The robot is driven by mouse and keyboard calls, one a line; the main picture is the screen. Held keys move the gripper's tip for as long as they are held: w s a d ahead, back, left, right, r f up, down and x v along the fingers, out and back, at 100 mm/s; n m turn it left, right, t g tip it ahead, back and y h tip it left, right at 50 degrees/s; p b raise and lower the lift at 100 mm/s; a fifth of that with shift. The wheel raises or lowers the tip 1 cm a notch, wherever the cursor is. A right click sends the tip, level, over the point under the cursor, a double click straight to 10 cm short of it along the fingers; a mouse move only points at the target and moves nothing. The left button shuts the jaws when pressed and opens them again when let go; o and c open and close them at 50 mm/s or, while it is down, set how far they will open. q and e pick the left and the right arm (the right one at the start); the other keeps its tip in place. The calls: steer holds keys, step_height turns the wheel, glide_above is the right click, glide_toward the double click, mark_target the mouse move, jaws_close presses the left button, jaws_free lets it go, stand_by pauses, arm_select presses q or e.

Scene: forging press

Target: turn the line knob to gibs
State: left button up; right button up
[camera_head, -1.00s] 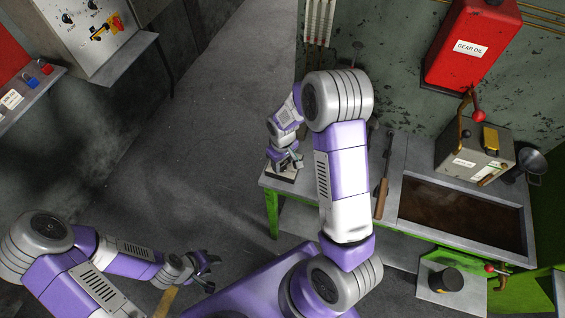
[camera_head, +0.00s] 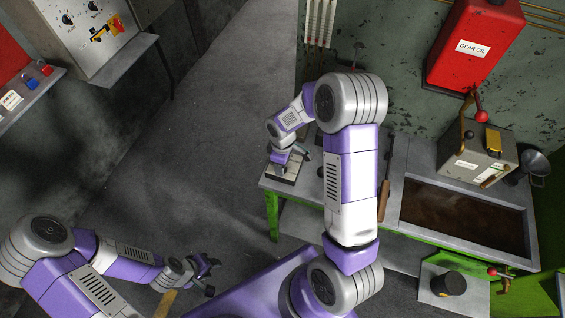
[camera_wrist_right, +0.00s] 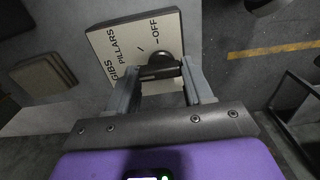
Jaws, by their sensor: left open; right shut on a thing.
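The line knob (camera_wrist_right: 163,66) is a dark knob on a pale square plate (camera_wrist_right: 112,43) lettered GIBS, PILLARS and OFF in the right wrist view. My right gripper (camera_wrist_right: 159,76) is shut on the knob, a finger on either side of its dark bar. Which label the knob points at I cannot tell. In the head view, the plate (camera_head: 279,175) lies on the left end of the bench, and my right gripper (camera_head: 291,160) is over it, hiding the knob. My left gripper (camera_head: 206,269) is open and empty over the floor at lower left.
The green-legged bench (camera_head: 272,215) holds a dark-filled tray (camera_head: 460,187) and a wooden-handled tool (camera_head: 384,192). A lever box (camera_head: 476,152) and a red gear oil tank (camera_head: 476,42) are behind. A control cabinet (camera_head: 95,45) is at upper left. The floor between is clear.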

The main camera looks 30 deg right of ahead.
steer(key=o, duration=1)
steer(key=shift+o, duration=0.2)
step_height(320, 180, up, 8)
steer(key=shift+f+p, duration=0.2)
steer(key=shift+p, duration=0.1)
steer(key=shift+f, duration=0.1)
